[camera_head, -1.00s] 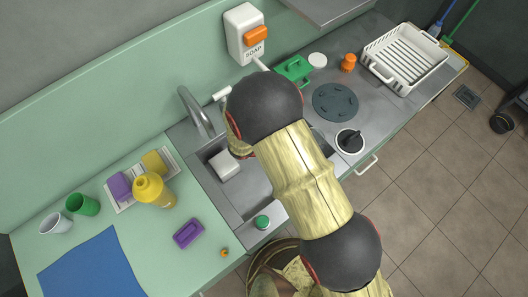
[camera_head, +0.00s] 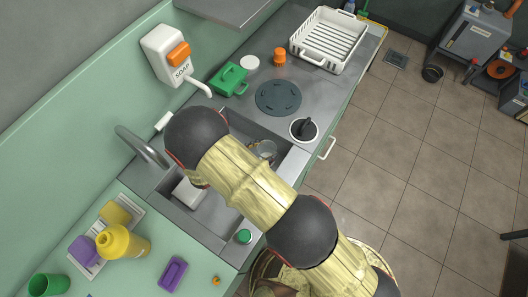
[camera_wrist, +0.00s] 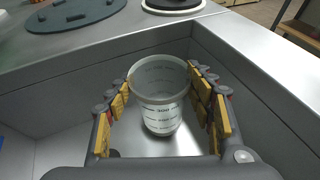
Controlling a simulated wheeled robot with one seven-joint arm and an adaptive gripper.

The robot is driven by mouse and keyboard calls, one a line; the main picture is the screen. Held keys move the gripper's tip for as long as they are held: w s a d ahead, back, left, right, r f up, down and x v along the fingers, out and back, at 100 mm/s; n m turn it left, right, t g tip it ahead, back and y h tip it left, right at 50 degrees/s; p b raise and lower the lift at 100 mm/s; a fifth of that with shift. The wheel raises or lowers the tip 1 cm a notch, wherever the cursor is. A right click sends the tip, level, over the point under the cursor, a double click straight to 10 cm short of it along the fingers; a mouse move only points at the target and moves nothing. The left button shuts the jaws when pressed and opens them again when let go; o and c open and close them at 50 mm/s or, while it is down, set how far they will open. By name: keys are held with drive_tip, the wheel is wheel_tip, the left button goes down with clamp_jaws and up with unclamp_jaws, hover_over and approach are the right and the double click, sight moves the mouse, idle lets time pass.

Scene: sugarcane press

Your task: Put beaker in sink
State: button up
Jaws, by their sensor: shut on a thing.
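The clear beaker (camera_wrist: 158,95), with printed markings, stands upright between the fingers of my gripper (camera_wrist: 165,105) in the wrist view. My gripper is shut on it, with yellow finger pads at both sides. The beaker is inside the sink (camera_wrist: 75,100), low between its grey walls; I cannot tell whether its base touches the floor. In the head view part of the beaker (camera_head: 267,149) shows in the right part of the sink (camera_head: 222,222), and my arm hides most of the gripper.
A white block (camera_head: 188,192) lies in the sink's left part. The faucet (camera_head: 142,146) stands behind it. A green-lidded item (camera_head: 244,236) sits at the front rim. A drying rack (camera_head: 328,40), black knob (camera_head: 304,129) and round dark plate (camera_head: 278,97) are to the right.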

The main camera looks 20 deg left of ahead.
drive_tip(key=shift+f, duration=0.2)
drive_tip(key=shift+f, duration=0.1)
drive_tip(key=shift+f, duration=0.15)
drive_tip(key=o, duration=1.1)
drive_tip(key=shift+o, duration=0.8)
drive_tip(key=shift+r, duration=0.2)
drive_tip(key=shift+s+a+r, duration=0.15)
drive_tip(key=shift+a, duration=0.05)
drive_tip(key=s+a+r+p, duration=0.1)
drive_tip(key=s+a+p, duration=0.1)
drive_tip(key=s+a, duration=0.8)
drive_tip(key=s, duration=0.2)
drive_tip(key=shift+s+r, duration=0.35)
